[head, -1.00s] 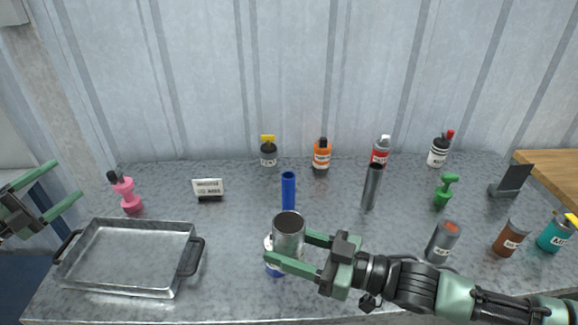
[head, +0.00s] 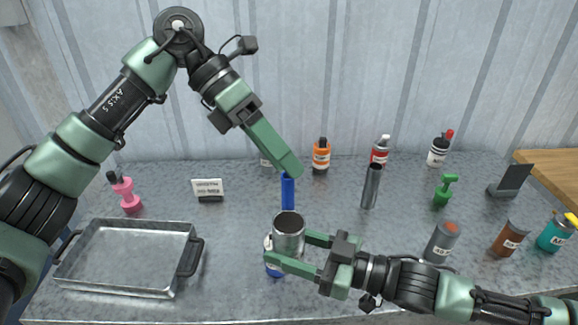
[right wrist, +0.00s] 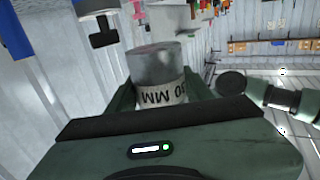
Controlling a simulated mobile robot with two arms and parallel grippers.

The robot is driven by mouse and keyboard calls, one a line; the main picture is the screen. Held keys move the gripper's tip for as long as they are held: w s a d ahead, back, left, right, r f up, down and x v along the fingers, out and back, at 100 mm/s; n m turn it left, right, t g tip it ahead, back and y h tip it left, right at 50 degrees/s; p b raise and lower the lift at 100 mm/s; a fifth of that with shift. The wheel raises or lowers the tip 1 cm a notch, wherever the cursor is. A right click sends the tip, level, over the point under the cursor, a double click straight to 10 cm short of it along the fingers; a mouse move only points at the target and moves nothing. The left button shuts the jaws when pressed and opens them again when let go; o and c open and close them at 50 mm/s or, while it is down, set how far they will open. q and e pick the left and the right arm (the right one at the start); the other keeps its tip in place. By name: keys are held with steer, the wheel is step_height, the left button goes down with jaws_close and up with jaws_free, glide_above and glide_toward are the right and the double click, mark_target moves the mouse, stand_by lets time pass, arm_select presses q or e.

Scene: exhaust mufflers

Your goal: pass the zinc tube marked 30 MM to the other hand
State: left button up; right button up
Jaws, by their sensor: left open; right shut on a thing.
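The zinc tube (head: 289,226) is a short, wide, grey metal tube, upright with its open top showing in the head view. In the right wrist view the tube (right wrist: 154,66) carries a white label reading 30 MM. My right gripper (head: 291,250) is shut on the tube, one finger on each side. My left gripper (head: 290,168) is open and empty, pointing down to the right above and behind the tube, in front of the blue tube's top in the picture. Its second finger is hard to make out.
A metal tray (head: 130,255) stands at the left. A blue tube (head: 288,192) stands behind the zinc tube; a dark grey tube (head: 371,187) stands to its right. Bottles line the back, including an orange one (head: 321,157). A white-and-blue container (head: 273,268) shows below my right gripper.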

mark_target(288, 225)
arm_select(q)
steer(key=s+d+m+t+y, duration=0.1)
steer(key=s+m+t+y, duration=0.25)
steer(key=y, duration=0.35)
arm_select(e)
steer(key=shift+s, duration=0.1)
arm_select(q)
steer(key=shift+t+y, duration=0.25)
steer(key=shift+y, duration=0.05)
steer(key=f, duration=1.1)
steer(key=shift+s+f, duration=0.1)
steer(key=shift+s, duration=0.2)
steer(key=c, duration=1.5)
steer(key=shift+c, duration=0.3)
arm_select(e)
steer(key=o, duration=1.6)
steer(key=shift+c, duration=0.2)
